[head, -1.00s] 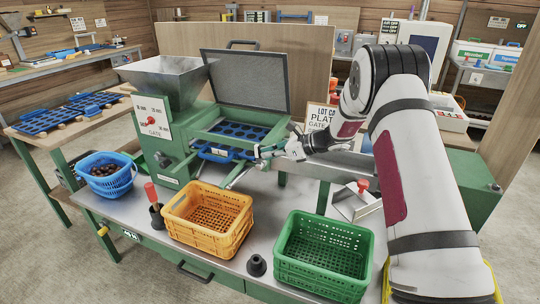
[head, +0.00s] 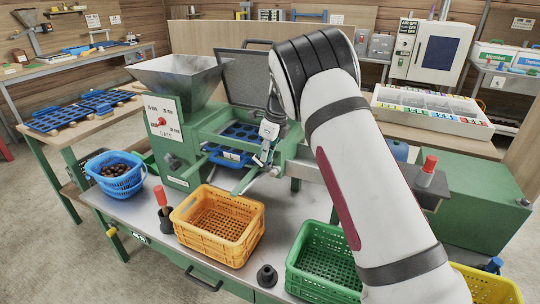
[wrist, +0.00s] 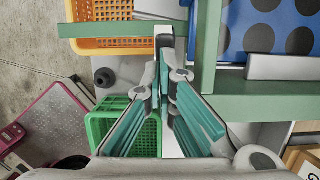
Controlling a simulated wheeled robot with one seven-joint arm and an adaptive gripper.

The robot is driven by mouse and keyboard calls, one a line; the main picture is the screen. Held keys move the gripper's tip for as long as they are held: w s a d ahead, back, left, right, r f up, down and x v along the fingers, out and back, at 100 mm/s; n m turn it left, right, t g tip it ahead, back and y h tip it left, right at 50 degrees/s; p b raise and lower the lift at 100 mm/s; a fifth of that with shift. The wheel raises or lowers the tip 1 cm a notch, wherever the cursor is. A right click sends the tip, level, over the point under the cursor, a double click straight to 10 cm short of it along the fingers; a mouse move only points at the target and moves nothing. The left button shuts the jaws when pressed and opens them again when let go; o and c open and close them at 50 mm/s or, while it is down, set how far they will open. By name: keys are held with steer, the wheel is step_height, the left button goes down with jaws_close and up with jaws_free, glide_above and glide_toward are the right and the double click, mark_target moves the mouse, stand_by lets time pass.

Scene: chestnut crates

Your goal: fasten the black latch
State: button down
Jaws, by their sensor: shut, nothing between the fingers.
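In the head view my gripper (head: 259,163) points down at the front right of the green machine frame (head: 204,133), and the latch cannot be made out there. The dark mesh lid (head: 247,80) stands raised behind the blue perforated tray (head: 228,156). Whether the latch is fastened cannot be seen.
An orange crate (head: 254,238) and a green crate (head: 296,262) stand on the bench in front of the machine. A blue basket (head: 119,185) is at the left.

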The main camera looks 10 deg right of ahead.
mark_target(256, 155)
steer(key=shift+w+a+f+g+h+b, duration=0.6)
steer(key=shift+g+h+b, duration=0.1)
steer(key=shift+h+b, duration=0.4)
steer(key=shift+w+a+f+b, duration=0.45)
steer(key=shift+a+f+b, duration=0.35)
steer(key=shift+b, duration=0.5)
